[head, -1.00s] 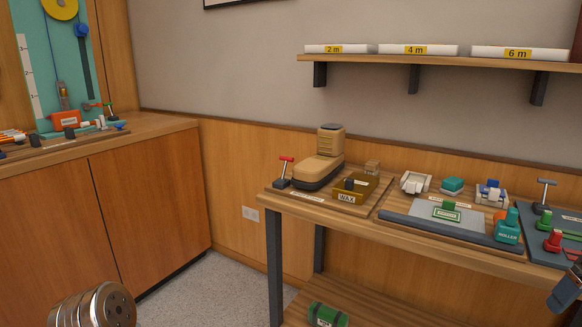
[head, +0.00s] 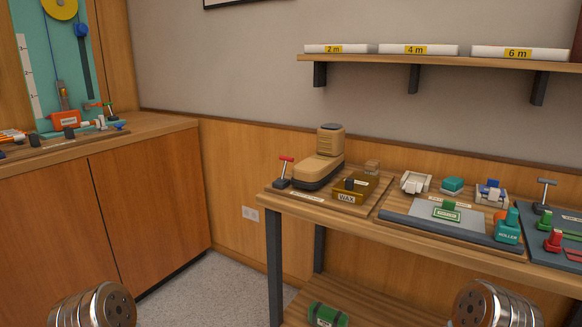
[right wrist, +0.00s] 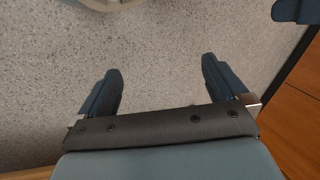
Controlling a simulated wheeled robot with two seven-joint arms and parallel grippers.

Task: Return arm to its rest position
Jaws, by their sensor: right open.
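My right gripper (right wrist: 160,90) shows in the right wrist view with its two dark blue fingers apart. Nothing is between them, and grey speckled floor lies beyond. In the head view only a silvery round link of my right arm shows at the bottom right, and the right gripper itself is out of that frame. A similar silvery link of my left arm shows at the bottom left, and the left gripper is outside the head view. A dark blue finger-like part (right wrist: 294,11) shows at the top right of the right wrist view; I cannot tell whose it is.
A wooden workbench (head: 440,240) at the right bears a wax box (head: 347,197), a teal roller (head: 508,228) and other tools. A green roll (head: 327,315) lies on its lower shelf. A wooden cabinet (head: 150,215) stands left. Open floor (head: 215,290) lies between.

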